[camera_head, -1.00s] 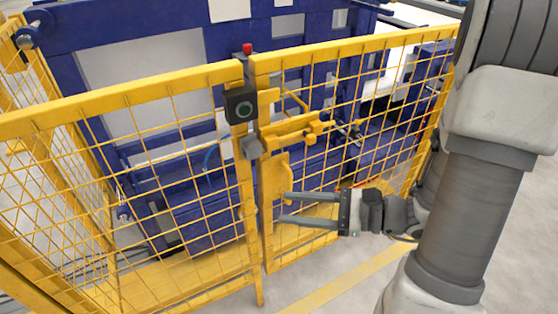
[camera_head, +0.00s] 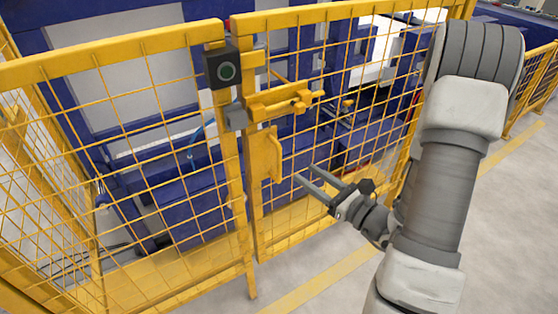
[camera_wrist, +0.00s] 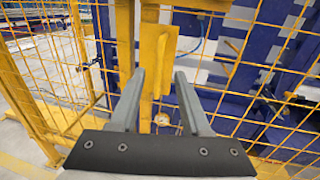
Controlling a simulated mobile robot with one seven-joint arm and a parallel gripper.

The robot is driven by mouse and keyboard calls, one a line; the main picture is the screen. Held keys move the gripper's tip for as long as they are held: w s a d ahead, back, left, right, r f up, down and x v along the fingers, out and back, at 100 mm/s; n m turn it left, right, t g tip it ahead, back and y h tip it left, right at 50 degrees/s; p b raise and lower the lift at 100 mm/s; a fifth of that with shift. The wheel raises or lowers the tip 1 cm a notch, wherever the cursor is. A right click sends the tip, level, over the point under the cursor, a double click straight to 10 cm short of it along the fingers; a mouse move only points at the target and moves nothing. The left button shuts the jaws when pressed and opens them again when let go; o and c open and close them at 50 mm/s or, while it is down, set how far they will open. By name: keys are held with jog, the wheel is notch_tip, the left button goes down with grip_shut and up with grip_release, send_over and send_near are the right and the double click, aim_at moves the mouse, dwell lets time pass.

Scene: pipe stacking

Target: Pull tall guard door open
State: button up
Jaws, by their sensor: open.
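The tall guard door (camera_head: 335,15) is a yellow frame with wire mesh, standing upright beside the post of the left fence panel. A flat yellow handle (camera_head: 266,155) is on the door's left edge, below a yellow latch bar (camera_head: 280,103). My gripper (camera_head: 304,171) is open and empty, just right of the handle in the head view, its fingers pointing up and left. In the wrist view the handle (camera_wrist: 158,48) shows beyond and between the two fingertips (camera_wrist: 160,75). I see no contact between fingers and handle. The door looks closed against the post.
A dark switch box (camera_head: 224,70) with a round button and a grey block (camera_head: 236,117) sit on the post above the handle. A blue machine (camera_head: 180,195) stands behind the mesh. Clear grey floor (camera_head: 500,230) with a yellow line (camera_head: 325,280) lies in front.

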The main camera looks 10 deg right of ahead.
aim_at(281, 156)
jog(key=b+x, duration=0.6)
jog(key=x, duration=0.5)
jog(key=shift+b, duration=0.35)
grip_shut()
dwell(1.2)
